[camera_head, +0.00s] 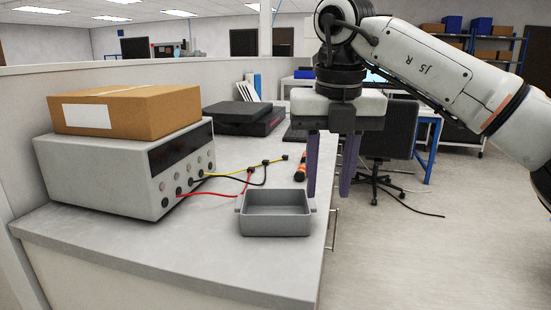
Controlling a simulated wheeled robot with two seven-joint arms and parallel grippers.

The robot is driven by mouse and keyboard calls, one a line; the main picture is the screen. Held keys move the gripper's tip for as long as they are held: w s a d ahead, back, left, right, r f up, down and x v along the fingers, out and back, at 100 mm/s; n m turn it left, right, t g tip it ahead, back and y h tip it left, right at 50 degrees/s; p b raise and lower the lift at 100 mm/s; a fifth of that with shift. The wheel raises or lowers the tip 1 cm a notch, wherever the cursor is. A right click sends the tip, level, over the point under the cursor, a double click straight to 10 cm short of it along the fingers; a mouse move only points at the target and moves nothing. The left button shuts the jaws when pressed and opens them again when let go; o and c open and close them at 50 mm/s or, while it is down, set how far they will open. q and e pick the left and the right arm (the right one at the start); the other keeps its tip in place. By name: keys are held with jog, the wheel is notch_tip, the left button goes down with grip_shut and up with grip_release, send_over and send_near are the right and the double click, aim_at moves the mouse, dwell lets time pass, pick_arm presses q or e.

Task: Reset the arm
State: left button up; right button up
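My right arm comes in from the upper right, and its gripper (331,194) hangs pointing down over the right edge of the counter. Its two dark purple fingers are apart with nothing seen between them. The gripper is behind and right of a grey open tray (276,226), above the counter's edge. My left gripper is not in view.
A grey instrument (105,178) with red, yellow and black leads stands at left, with a cardboard box (128,108) on top. A black case (243,117) and an orange-and-black tool (300,169) lie farther back. An office chair (388,135) stands right of the counter (190,250).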

jog(key=s+d+m+y, duration=0.15)
jog(key=d+m, duration=0.65)
jog(key=d, duration=3)
jog(key=w+a+f+t+y, duration=0.15)
jog(key=a+f+y, duration=0.35)
jog(key=a+f, duration=0.65)
jog(key=w+a+f+t+y, duration=0.15)
jog(key=a+f+y, duration=0.45)
jog(key=a+f, duration=0.6)
jog(key=s+d+f+m+t+h, duration=0.3)
jog(key=s+f+m+t, duration=0.1)
jog(key=f+m, duration=0.25)
jog(key=s+d+f+m+t+h, duration=0.3)
jog(key=f+m+t, duration=0.15)
jog(key=f, duration=0.35)
jog(key=s+d+f+m+g+h, duration=0.35)
jog(key=s+f, duration=0.35)
jog(key=s, duration=0.3)
jog(key=s+d+f+m+g+h, duration=0.25)
jog(key=s+d+f, duration=0.35)
jog(key=s, duration=0.4)
jog(key=s+a+f+m+t+y, duration=0.1)
jog(key=a+m, duration=0.8)
jog(key=a, duration=1.3)
jog(key=shift+f+y, duration=0.45)
jog(key=shift+f, duration=0.5)
